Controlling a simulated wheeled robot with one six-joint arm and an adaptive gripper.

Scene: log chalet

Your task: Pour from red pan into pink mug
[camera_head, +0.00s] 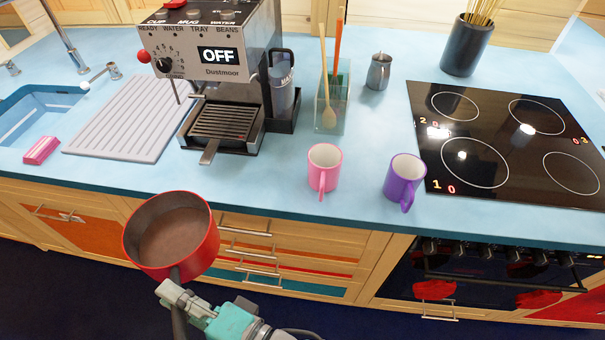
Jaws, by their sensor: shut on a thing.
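The red pan (211,243) is held in the air in front of the counter's edge, at the lower left. Its open top faces up, slightly tilted toward the camera, and its inside looks brownish; I cannot tell whether that is contents or the bare bottom. My gripper (176,293) is shut on the pan's dark handle, below the pan in the picture. The pink mug (324,172) stands upright on the blue counter near its front edge, right of and beyond the pan, its handle toward the camera. The pan and mug are well apart.
A purple mug (404,177) stands right of the pink mug. Behind are a coffee machine (213,45), a utensil holder (331,105) and a metal jug (378,71). A black hob (510,140) lies right. A ribbed drainer (125,120) and pink sponge (41,150) lie left, by the sink (30,115).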

